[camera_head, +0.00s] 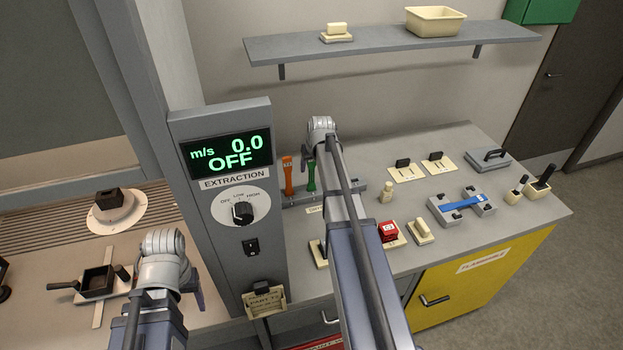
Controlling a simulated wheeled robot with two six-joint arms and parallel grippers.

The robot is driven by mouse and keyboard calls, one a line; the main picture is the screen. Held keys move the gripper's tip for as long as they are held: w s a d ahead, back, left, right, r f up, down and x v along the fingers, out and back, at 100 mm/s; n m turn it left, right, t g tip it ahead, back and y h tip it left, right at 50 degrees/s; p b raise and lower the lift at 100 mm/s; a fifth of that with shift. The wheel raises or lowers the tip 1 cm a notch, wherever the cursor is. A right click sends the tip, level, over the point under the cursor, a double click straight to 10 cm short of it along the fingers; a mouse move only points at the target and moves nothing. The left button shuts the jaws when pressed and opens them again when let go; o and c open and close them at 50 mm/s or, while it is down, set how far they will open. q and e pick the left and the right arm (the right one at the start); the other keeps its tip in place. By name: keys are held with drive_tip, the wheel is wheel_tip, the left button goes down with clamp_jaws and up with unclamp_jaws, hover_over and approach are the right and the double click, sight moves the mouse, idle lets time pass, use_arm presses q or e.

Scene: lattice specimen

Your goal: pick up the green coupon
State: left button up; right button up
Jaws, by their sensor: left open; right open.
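The green coupon (311,178) stands upright in a grey rack (300,198) on the right-hand bench, just right of an orange coupon (287,176). My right arm reaches across the bench, and its rounded wrist (321,126) shows just above and right of the green coupon. My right gripper (304,155) is open, largely hidden by its own wrist and arm; I cannot tell whether it touches the coupon. My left gripper (199,292) is open, low at the left in front of the extraction panel, partly hidden by its wrist and away from the coupons.
The extraction panel (225,200), reading OFF, stands close left of the rack. To the right are a red-topped block (388,231), a blue strip in a grey fixture (463,203) and cream blocks (421,231). A shelf (390,42) hangs above. A pan (97,281) sits at left.

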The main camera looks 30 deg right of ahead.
sight(312, 169)
drive_tip(key=b+x, duration=0.3)
drive_tip(key=x, duration=0.1)
drive_tip(key=shift+d+f, duration=0.15)
drive_tip(key=shift+s, duration=0.1)
clamp_jaws()
